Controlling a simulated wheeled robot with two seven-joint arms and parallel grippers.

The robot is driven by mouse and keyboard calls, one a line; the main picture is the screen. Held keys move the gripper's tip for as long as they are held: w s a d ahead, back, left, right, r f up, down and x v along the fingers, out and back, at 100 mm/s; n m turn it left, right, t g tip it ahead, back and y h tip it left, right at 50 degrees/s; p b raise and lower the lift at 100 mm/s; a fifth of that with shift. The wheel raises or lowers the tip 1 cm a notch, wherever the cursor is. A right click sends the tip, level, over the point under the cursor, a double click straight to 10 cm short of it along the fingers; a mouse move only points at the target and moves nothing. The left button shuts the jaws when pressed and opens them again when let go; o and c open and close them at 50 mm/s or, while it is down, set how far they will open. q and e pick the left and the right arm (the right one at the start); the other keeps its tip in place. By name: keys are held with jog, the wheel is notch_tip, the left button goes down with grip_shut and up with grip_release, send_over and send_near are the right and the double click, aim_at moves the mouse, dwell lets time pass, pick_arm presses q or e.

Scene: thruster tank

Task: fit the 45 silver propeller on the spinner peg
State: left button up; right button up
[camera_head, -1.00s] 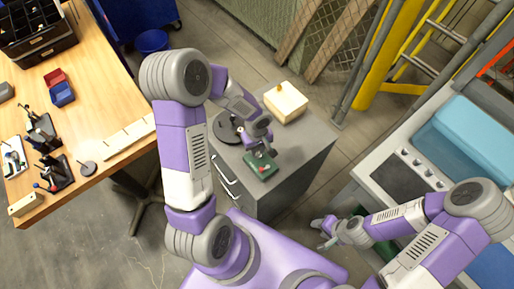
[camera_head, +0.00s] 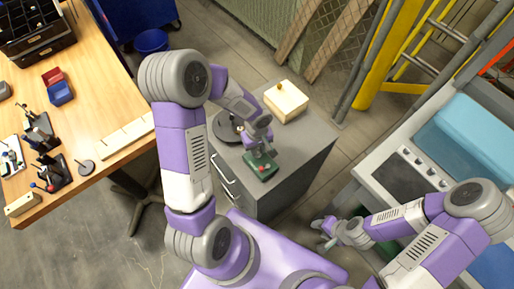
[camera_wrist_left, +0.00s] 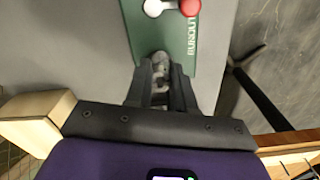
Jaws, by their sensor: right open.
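My left gripper (camera_head: 257,153) points down at a green board (camera_head: 264,172) on the grey cabinet. The board also shows in the left wrist view (camera_wrist_left: 207,75), with the word RUNOUT, a red round knob (camera_wrist_left: 190,7) and a white one (camera_wrist_left: 153,8). In that view the left fingers (camera_wrist_left: 160,68) are close together over the board's near end. Something grey and mottled shows between them; I cannot tell whether it is the silver propeller, the peg or finger parts. The spinner peg is not clearly visible. My right gripper (camera_head: 322,232) is open and low, right of the cabinet.
On the cabinet (camera_head: 300,150) stand a dark round base (camera_head: 226,127) and a pale box with a yellow knob (camera_head: 286,101). A wooden bench (camera_head: 110,105) at the left carries several small fixtures and bins. A grey bench with a blue top (camera_head: 470,135) is at the right.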

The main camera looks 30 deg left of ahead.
pick_arm(q)
jog(key=o, duration=0.5)
notch_tip(320, 180, up, 8)
jog(key=shift+f+p, duration=0.15)
jog(key=shift+p, duration=0.95)
notch_tip(320, 180, up, 4)
jog(key=shift+f+p, duration=0.1)
jog(key=shift+p, duration=1.1)
